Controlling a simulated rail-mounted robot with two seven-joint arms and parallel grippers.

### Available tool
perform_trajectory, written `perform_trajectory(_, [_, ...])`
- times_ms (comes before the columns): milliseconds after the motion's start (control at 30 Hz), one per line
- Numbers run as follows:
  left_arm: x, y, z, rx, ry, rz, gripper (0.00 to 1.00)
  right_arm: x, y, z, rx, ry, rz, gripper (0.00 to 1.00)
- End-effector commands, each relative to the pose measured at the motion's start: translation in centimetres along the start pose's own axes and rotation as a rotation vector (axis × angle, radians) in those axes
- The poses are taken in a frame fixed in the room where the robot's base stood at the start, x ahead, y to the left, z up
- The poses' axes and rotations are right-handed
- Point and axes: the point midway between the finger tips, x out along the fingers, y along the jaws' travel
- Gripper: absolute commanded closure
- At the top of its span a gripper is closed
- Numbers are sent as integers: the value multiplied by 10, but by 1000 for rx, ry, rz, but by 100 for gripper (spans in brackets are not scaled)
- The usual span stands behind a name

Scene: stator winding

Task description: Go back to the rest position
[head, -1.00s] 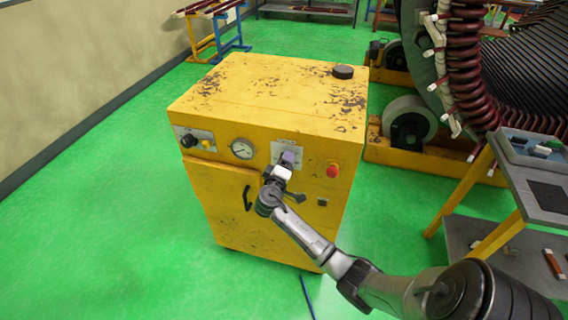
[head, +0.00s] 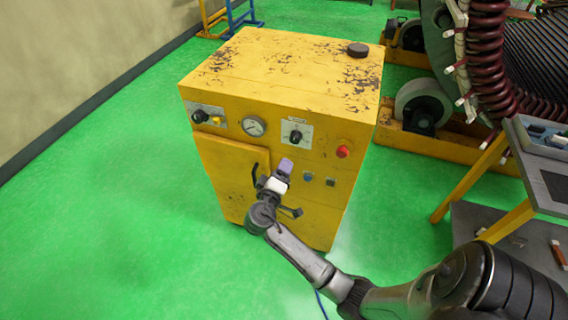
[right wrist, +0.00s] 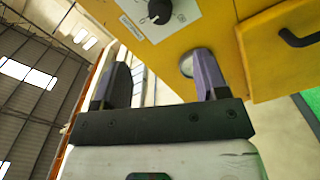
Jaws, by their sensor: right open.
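My right gripper (head: 284,172) is open and empty in front of the yellow machine (head: 290,70), below its rotary knob (head: 295,136). In the right wrist view its two fingers (right wrist: 160,80) stand wide apart with nothing between them. The rotary knob (right wrist: 158,12) shows there beyond the fingers, on a pale plate. The gripper and the knob are apart. My left gripper is not in view.
The machine front also has a gauge (head: 253,126), a red button (head: 342,152) and a door handle (head: 254,174). A grey-topped workbench (head: 540,190) stands at the right. A large stator (head: 515,60) sits behind it. Green floor at the left is clear.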

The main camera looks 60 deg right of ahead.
Motion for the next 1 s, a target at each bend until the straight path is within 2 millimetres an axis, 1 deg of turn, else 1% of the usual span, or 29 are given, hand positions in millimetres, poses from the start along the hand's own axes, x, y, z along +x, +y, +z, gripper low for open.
perform_trajectory(167, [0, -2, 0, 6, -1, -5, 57, -5, 0, 0, 0, 0, -1, 33])
perform_trajectory(800, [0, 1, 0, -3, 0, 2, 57, -5, 0, 2, -10, -10, 1, 33])
perform_trajectory(867, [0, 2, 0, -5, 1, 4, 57, -5, -4, 6, -11, -37, -27, 33])
perform_trajectory(967, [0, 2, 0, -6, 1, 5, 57, -7, -17, 11, 22, -80, -136, 33])
perform_trajectory(1000, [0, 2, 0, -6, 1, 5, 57, -10, -20, 12, 52, -97, -198, 33])
